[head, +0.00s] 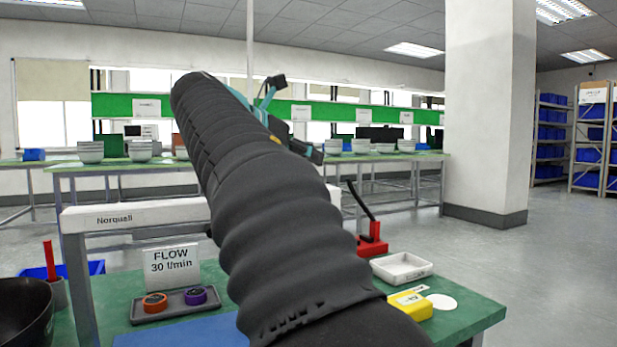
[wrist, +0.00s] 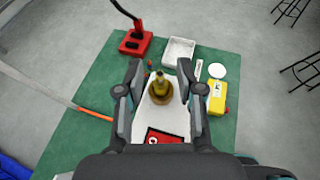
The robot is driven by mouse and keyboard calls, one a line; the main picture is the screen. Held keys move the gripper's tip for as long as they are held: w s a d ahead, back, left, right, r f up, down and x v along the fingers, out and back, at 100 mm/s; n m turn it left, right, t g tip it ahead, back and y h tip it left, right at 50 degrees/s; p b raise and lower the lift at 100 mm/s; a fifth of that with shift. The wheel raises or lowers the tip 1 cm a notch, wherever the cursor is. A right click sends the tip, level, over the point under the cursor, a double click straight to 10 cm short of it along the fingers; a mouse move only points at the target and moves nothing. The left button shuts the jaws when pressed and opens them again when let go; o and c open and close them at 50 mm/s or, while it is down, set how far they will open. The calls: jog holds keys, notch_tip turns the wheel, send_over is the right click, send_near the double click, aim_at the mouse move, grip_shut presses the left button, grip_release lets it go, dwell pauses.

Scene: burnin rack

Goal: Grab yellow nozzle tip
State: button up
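A yellow-brown, brass-like nozzle tip (wrist: 159,86) stands upright on a pale surface in the middle of the wrist view, with a wider round base. My gripper (wrist: 160,68) is open, with one finger to the left and one to the right of the nozzle tip in the picture. A gap shows on both sides, so neither finger appears to touch it. I cannot tell how far above it the fingers are. In the head view my arm covers the middle of the bench and the nozzle tip is not visible.
On the green bench (head: 462,312) are a red stand (head: 372,245) with a black lever, a white tray (head: 401,268), a yellow box (head: 411,305), a white disc (head: 441,301) and a dark tray (head: 172,310) with orange and purple rings. A red-framed card (wrist: 165,137) lies near my gripper.

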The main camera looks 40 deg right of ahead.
jog(key=shift+d+f, duration=0.25)
jog(key=shift+d, duration=0.35)
jog(key=shift+w, duration=0.1)
grip_shut()
